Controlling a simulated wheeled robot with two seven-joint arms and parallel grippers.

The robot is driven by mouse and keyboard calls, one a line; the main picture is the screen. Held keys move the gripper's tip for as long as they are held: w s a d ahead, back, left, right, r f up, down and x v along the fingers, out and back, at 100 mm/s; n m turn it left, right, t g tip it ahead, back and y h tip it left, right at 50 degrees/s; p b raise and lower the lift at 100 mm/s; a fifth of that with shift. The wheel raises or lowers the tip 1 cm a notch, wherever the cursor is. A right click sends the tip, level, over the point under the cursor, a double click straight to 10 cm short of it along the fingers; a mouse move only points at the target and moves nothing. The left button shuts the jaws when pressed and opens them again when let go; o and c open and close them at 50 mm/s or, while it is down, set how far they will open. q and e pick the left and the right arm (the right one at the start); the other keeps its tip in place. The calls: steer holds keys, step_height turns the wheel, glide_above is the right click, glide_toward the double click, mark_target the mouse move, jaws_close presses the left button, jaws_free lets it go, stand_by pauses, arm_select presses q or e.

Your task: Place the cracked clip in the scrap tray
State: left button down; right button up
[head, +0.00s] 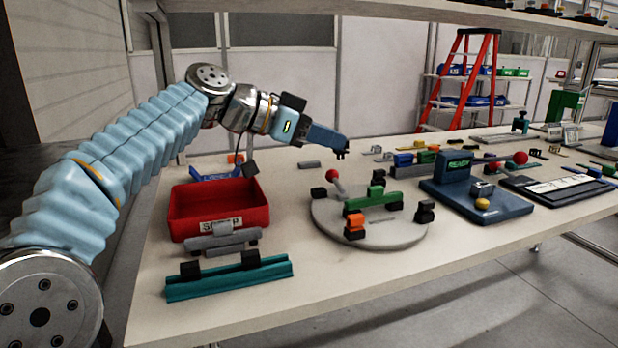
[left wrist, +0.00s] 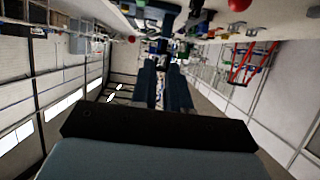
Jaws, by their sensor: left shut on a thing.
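The red scrap tray (head: 185,222) stands at the left of the bench, with a white label on its front wall. My left gripper (head: 341,148) is in the air behind the round grey plate, to the right of the tray and higher than it. Its fingers (left wrist: 164,85) are shut on a small dark piece, mostly hidden between them. I cannot make out its shape or any crack. My right gripper is not in view.
A teal rail (head: 230,281) and grey bars lie in front of the tray. A red-knobbed lever (head: 333,176) rises from the round plate. A blue fixture (head: 470,195) stands to its right. A shelf (head: 400,14) runs overhead.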

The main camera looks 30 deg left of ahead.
arm_select(q)
steer(key=a+f, duration=0.1)
steer(key=f, duration=0.1)
steer(key=w+a+f, duration=0.1)
steer(key=a, duration=0.1)
steer(key=w+a+f, duration=0.1)
steer(key=a+f, duration=0.1)
steer(key=shift+w+f+b, duration=0.25)
steer(key=shift+f+b, duration=0.05)
steer(key=shift+b, duration=0.05)
steer(key=shift+w+a+f+b, duration=0.1)
steer(key=shift+a+f+b, duration=0.1)
steer(key=shift+f, duration=0.7)
steer(key=shift+w+a+f+b, duration=0.1)
steer(key=shift+f+b, duration=0.1)
steer(key=shift+f, duration=0.65)
steer(key=shift+f+b, duration=0.35)
steer(key=shift+b, duration=0.1)
steer(key=c, duration=1.1)
jaws_free()
steer(key=shift+r, duration=0.1)
